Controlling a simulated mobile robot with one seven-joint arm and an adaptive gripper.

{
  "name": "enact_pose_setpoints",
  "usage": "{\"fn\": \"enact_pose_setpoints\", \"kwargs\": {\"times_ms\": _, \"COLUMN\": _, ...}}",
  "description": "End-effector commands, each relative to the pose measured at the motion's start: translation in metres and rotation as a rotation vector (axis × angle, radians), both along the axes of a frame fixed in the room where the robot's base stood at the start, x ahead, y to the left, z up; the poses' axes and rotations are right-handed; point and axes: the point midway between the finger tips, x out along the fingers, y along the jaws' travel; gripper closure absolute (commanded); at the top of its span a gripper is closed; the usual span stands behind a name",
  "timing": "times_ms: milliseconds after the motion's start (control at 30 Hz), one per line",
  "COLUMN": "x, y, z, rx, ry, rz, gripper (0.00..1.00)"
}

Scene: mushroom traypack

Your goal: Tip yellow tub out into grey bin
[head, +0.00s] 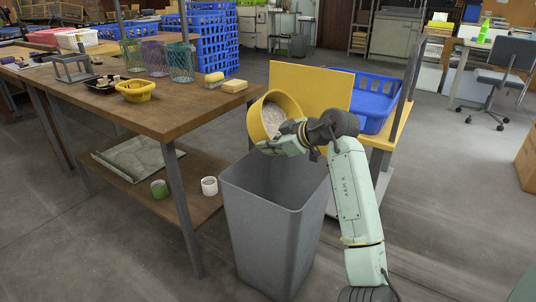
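The yellow tub (255,119) is in the air above the back part of the grey bin (268,240), close to the wooden table's right end. It is tilted on its side, with its mouth facing right and toward me. Pale grey-white contents (274,120) show inside it. My gripper (284,144) is at the tub's lower rim and appears shut on it; the fingertips are partly hidden. The grey bin stands upright on the floor with its mouth open. Its bottom is hidden, and I see nothing falling into it.
The wooden table (175,109) holds a small yellow basket (135,93), wire baskets (181,63) and yellow blocks (233,86). A yellow panel (310,85) and blue crate (368,108) stand behind my gripper. A white cup (209,186) sits on the lower shelf.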

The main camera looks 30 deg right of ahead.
Motion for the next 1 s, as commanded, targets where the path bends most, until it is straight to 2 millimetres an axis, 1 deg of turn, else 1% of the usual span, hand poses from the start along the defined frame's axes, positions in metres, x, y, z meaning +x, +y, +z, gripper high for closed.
{"fn": "enact_pose_setpoints", "kwargs": {"times_ms": 33, "x": 0.000, "y": 0.000, "z": -0.006, "rx": 0.007, "ry": -0.019, "rz": 0.001, "gripper": 1.00}}
{"fn": "enact_pose_setpoints", "kwargs": {"times_ms": 200, "x": -0.002, "y": -0.001, "z": -0.007, "rx": 0.035, "ry": -0.085, "rz": 0.000, "gripper": 1.00}}
{"fn": "enact_pose_setpoints", "kwargs": {"times_ms": 333, "x": -0.011, "y": -0.005, "z": -0.014, "rx": 0.110, "ry": -0.255, "rz": -0.003, "gripper": 1.00}}
{"fn": "enact_pose_setpoints", "kwargs": {"times_ms": 500, "x": -0.022, "y": -0.009, "z": -0.017, "rx": 0.201, "ry": -0.486, "rz": -0.004, "gripper": 1.00}}
{"fn": "enact_pose_setpoints", "kwargs": {"times_ms": 533, "x": -0.024, "y": -0.009, "z": -0.012, "rx": 0.216, "ry": -0.525, "rz": -0.003, "gripper": 1.00}}
{"fn": "enact_pose_setpoints", "kwargs": {"times_ms": 700, "x": -0.034, "y": -0.014, "z": -0.006, "rx": 0.283, "ry": -0.702, "rz": -0.001, "gripper": 1.00}}
{"fn": "enact_pose_setpoints", "kwargs": {"times_ms": 833, "x": -0.039, "y": -0.015, "z": -0.003, "rx": 0.311, "ry": -0.781, "rz": 0.000, "gripper": 1.00}}
{"fn": "enact_pose_setpoints", "kwargs": {"times_ms": 1000, "x": -0.042, "y": -0.017, "z": -0.001, "rx": 0.323, "ry": -0.819, "rz": -0.001, "gripper": 1.00}}
